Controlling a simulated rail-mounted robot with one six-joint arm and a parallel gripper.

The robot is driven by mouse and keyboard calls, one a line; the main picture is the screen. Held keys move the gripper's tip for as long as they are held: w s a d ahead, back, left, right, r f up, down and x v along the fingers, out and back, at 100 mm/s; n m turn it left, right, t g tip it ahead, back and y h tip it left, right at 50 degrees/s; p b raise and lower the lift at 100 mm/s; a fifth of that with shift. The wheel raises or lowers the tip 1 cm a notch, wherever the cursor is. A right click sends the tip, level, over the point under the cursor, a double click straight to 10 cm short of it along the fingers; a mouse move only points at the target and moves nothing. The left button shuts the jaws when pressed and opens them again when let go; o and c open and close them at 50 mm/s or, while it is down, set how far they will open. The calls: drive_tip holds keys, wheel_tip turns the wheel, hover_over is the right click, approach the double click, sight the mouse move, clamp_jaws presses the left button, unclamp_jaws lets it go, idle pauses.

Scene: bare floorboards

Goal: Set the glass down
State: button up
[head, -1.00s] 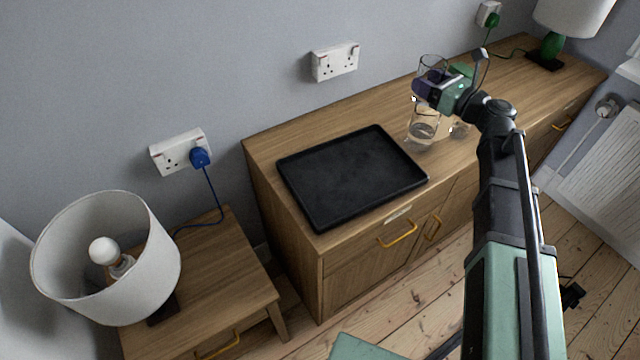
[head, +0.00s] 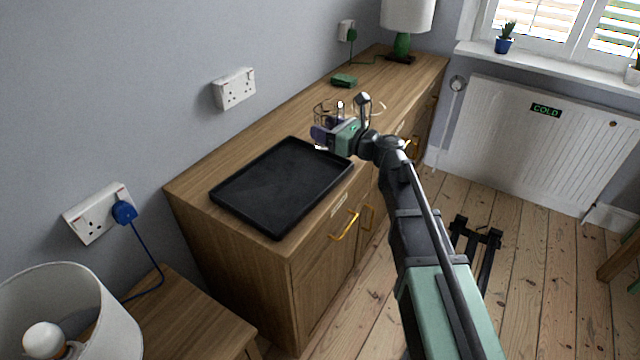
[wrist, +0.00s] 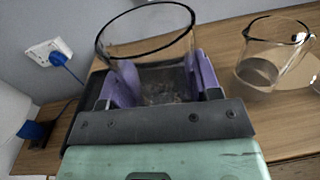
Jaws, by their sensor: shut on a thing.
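My gripper (wrist: 160,82) is shut on a clear drinking glass (wrist: 150,38), with a purple finger on each side of it. The glass is upright or nearly so and looks empty. In the head view the glass (head: 323,108) and my gripper (head: 326,134) are over the sideboard, by the far right corner of the black tray. The glass's base is mostly hidden by my gripper, so I cannot tell whether it touches anything.
A glass jug (wrist: 258,70) with some liquid stands right of the held glass in the wrist view. The black tray (head: 282,188) is empty on the wooden sideboard (head: 215,172). A green object (head: 344,80) and a lamp (head: 404,44) are further back.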

wheel_tip(320, 180, down, 11)
drive_tip(key=b, duration=0.8)
drive_tip(key=shift+s+r, duration=0.1)
drive_tip(key=shift+r, duration=0.15)
drive_tip(key=shift+f, duration=0.15)
drive_tip(key=o, duration=1.1)
